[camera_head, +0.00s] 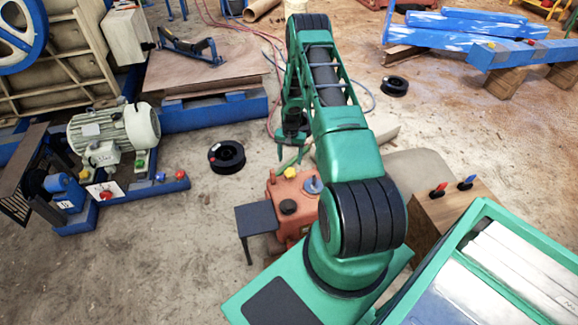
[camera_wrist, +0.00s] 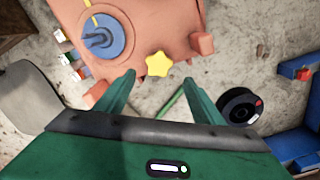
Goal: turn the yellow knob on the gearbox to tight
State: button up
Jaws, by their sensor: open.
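The yellow knob (camera_wrist: 158,64) is star-shaped and sits at the edge of the orange gearbox (camera_wrist: 165,22), between two orange corner lugs. In the head view the yellow knob (camera_head: 290,172) shows small on top of the gearbox (camera_head: 277,187), just below my gripper (camera_head: 290,158). In the wrist view my gripper (camera_wrist: 162,84) is open and empty. Its two green fingers point toward the knob, one on each side of it in the picture. I cannot tell the exact gap in depth. No mark showing the knob's tightness is readable.
A blue round part with a handle (camera_wrist: 100,37) stands on the gearbox beside the knob. A black spool (camera_head: 227,157) lies on the floor. A grey motor (camera_head: 110,128) on a blue frame stands at left. A wooden box with red and blue levers (camera_head: 455,208) stands at right.

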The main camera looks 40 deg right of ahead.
jog(key=shift+r, duration=1.3)
jog(key=s+a+r+n, duration=0.1)
jog(key=s+a+r, duration=0.15)
jog(key=r, duration=0.85)
jog(key=s+a+r+n+h, duration=0.1)
jog(key=s+r, duration=0.2)
jog(key=r, duration=0.8)
jog(key=s+a+r, duration=0.2)
jog(key=s+r, duration=0.1)
jog(key=r, duration=0.8)
jog(key=s+a+r+n, duration=0.1)
jog(key=s+a+r, duration=0.4)
jog(key=s, duration=0.4)
jog(key=s+a+r+n, duration=0.1)
jog(key=s+a+r, duration=0.4)
jog(key=s, duration=0.5)
jog(key=s+a+r+y, duration=0.1)
jog(key=s+a+r, duration=0.4)
jog(key=s, duration=0.4)
jog(key=shift+s+r+n, duration=0.15)
jog(key=shift+r+n, duration=0.05)
jog(key=shift+n, duration=0.2)
